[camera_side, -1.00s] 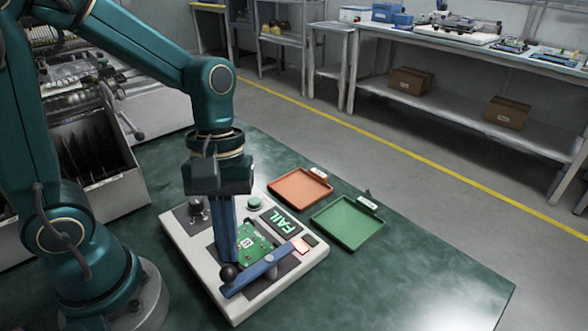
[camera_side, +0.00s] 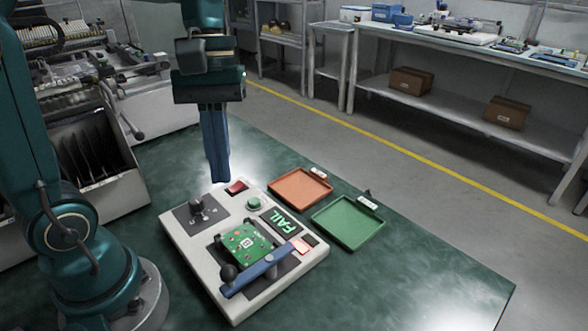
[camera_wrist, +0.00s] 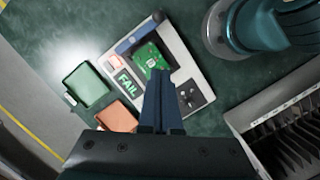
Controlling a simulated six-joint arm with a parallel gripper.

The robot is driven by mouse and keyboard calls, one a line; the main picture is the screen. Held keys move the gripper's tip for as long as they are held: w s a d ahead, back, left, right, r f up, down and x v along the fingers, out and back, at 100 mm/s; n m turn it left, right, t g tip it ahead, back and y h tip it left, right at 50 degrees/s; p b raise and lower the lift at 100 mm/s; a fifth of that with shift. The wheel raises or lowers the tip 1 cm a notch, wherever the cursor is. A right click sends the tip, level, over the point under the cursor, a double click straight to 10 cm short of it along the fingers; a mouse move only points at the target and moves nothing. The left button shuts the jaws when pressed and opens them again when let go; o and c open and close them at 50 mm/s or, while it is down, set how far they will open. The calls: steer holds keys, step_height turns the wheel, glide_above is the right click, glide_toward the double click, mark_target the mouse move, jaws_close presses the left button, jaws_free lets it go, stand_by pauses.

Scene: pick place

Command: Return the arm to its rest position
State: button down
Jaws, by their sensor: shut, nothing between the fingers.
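My gripper (camera_side: 219,180) is shut and empty. It hangs fingers down, well above the far left end of the white test fixture (camera_side: 178,240). The fixture lies on the green table and its display (camera_side: 285,221) reads FAIL in green. A green circuit board (camera_side: 246,242) sits in the fixture's dark recess, with a blue lever (camera_side: 262,271) with a black ball knob lying beside it. In the wrist view my shut fingers (camera_wrist: 162,75) overlap the near part of the fixture (camera_wrist: 190,72), and the board (camera_wrist: 148,56) shows past them.
An orange tray (camera_side: 301,201) and a green tray (camera_side: 348,240) lie right of the fixture. A rack with dark slots (camera_side: 88,158) stands at the left near my base. The table's right side is bare. A workbench (camera_side: 470,52) stands far behind.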

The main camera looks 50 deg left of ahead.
steer(key=s+m+t, duration=0.1)
steer(key=m+t, duration=0.1)
steer(key=m, duration=0.1)
steer(key=s+f+m+t+y, duration=0.1)
steer(key=m+t, duration=0.1)
steer(key=m, duration=0.1)
steer(key=s+f+m+t+y, duration=0.1)
steer(key=m+t, duration=0.2)
steer(key=shift+s+d+f+m, duration=0.15)
steer(key=shift+s+d+m, duration=0.1)
steer(key=shift+m, duration=0.15)
